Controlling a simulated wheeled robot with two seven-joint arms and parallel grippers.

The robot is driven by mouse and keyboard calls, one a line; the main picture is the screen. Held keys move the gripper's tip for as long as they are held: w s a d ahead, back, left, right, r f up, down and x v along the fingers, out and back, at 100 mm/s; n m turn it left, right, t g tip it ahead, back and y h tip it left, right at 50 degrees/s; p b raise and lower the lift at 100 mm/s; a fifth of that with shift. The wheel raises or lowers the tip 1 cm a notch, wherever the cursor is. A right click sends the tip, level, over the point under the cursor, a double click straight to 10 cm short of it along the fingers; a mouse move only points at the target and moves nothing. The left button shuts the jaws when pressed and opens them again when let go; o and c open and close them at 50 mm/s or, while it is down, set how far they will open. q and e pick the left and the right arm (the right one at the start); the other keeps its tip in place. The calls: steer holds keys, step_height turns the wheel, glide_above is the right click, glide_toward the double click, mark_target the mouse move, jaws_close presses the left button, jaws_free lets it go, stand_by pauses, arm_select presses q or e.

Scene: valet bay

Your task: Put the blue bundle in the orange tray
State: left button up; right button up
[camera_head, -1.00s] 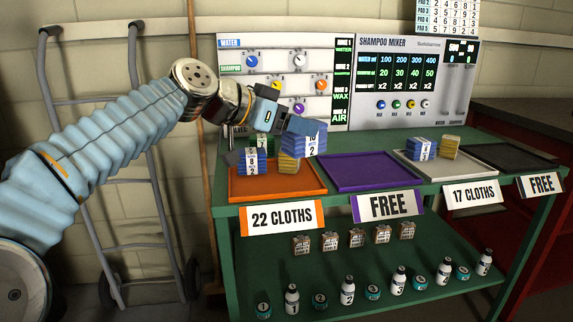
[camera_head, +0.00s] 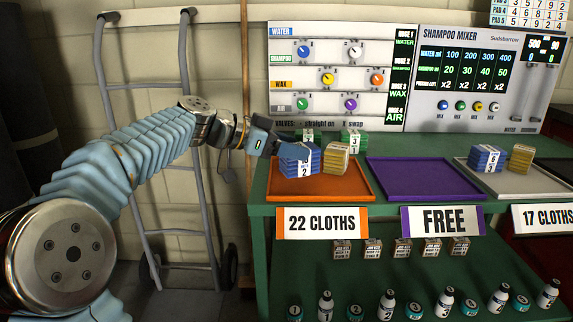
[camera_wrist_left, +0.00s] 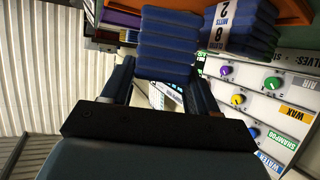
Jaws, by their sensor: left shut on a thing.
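My left gripper (camera_head: 279,150) reaches in from the left over the orange tray (camera_head: 340,190). It is shut on a blue bundle (camera_head: 298,153), which is low over the tray's left part; whether it touches the tray or things in it I cannot tell. In the left wrist view the held bundle (camera_wrist_left: 167,45) sits between the two dark fingers. Beside it there is another blue bundle (camera_wrist_left: 237,30) with a white label, largely hidden by the held one in the head view. A yellow bundle (camera_head: 336,156) stands in the tray, right of the held bundle. My right gripper is not in view.
A grey tray (camera_head: 467,164) holds a blue and a yellow bundle. The mixer panel (camera_head: 337,75) rises behind the table.

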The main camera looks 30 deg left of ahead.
mark_target(282, 162)
arm_select(q)
steer(key=f, duration=0.4)
steer(key=shift+s+a, duration=0.1)
steer(key=shift+a, duration=0.3)
steer(key=o, duration=1.1)
steer(key=b+v, duration=0.1)
steer(key=v, duration=1.1)
